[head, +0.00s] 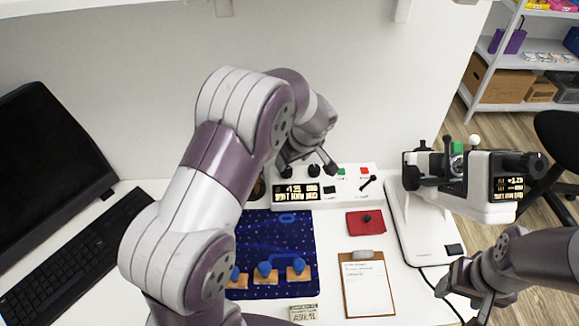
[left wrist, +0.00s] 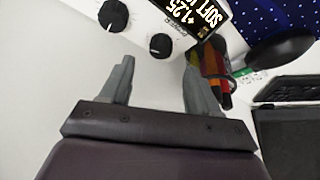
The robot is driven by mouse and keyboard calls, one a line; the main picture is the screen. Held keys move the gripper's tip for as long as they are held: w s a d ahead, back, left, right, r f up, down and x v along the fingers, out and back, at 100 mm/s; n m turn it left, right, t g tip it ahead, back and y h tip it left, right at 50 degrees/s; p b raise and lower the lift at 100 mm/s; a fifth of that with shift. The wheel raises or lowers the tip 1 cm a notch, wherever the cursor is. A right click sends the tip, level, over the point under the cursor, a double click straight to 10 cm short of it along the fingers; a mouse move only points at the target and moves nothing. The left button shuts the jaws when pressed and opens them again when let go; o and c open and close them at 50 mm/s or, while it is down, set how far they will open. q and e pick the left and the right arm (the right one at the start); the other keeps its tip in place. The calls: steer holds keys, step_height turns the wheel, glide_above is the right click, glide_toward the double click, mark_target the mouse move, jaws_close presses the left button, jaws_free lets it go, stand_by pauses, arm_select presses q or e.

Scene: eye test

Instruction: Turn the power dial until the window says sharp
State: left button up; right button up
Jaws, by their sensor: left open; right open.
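The white control box (head: 345,197) has a lit window (head: 297,192) reading about +1.25 and SOFT, with smaller text too blurred to read. The window also shows in the left wrist view (left wrist: 195,15). A black power dial (left wrist: 160,45) with a white mark sits near the lettering POWER beside the window; a second black knob (left wrist: 113,17) sits beside it. My left gripper (left wrist: 157,62) is open and empty, its fingertips a little short of the power dial. In the head view my right gripper (head: 472,288) is open and empty at the lower right.
A white lens instrument (head: 462,192) with its own small display (head: 508,188) stands at right. A blue mat (head: 275,235), a red pad (head: 362,226) and a clipboard (head: 366,285) lie in front of the box. A keyboard (head: 75,250) is at left.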

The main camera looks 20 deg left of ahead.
mark_target(287, 170)
arm_select(q)
steer(key=x, duration=0.6)
steer(key=shift+f, duration=0.2)
steer(key=c, duration=1)
steer(key=shift+a+f+m+b, duration=0.1)
steer(key=shift+f+m+b, duration=0.05)
steer(key=shift+m+b, duration=0.35)
steer(key=shift+c, duration=0.2)
steer(key=shift+r+m+t+h, duration=0.2)
steer(key=shift+m+t+h, duration=0.25)
steer(key=shift+m, duration=0.45)
steer(key=o, duration=1)
steer(key=shift+o, duration=0.2)
steer(key=shift+r, duration=0.1)
